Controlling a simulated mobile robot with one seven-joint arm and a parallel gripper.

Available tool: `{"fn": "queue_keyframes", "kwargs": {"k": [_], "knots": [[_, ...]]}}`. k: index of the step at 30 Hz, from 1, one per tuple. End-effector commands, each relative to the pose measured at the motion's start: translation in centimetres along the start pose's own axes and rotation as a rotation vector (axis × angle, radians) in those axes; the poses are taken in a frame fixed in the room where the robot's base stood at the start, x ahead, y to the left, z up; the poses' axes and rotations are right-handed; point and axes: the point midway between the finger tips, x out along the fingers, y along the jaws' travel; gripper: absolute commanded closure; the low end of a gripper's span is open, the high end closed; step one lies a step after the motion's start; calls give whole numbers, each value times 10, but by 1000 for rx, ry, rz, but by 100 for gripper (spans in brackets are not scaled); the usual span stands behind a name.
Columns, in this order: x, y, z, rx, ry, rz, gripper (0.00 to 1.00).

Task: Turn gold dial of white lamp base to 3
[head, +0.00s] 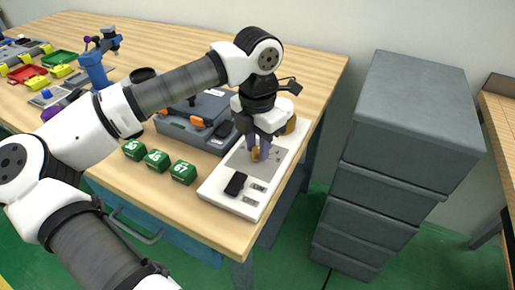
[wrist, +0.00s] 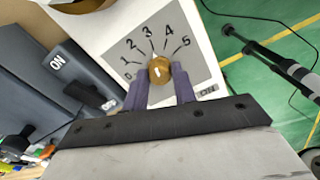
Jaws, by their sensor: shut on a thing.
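The white lamp base (head: 219,190) lies near the table's right front corner, with a grey scale panel numbered 0 to 5. The round gold dial (wrist: 160,70) sits at the centre of the number arc. A small pale mark on its upper edge appears to point toward the 3 (wrist: 147,32). My gripper (wrist: 160,84) has a purple finger on each side of the dial and is shut on it. In the head view, my gripper (head: 259,150) reaches down to the dial, mostly hiding it.
Left of the lamp base is a dark grey device (head: 187,128) with orange parts, and its ON switch side is close to my gripper. Several green numbered blocks (head: 157,160) stand along the front. A grey drawer cabinet (head: 400,130) stands right of the table.

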Motion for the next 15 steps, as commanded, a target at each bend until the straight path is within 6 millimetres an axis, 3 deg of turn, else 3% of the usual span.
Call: {"fn": "queue_keyframes", "kwargs": {"k": [15], "knots": [[-1,0,1,51,-3,1,96]]}}
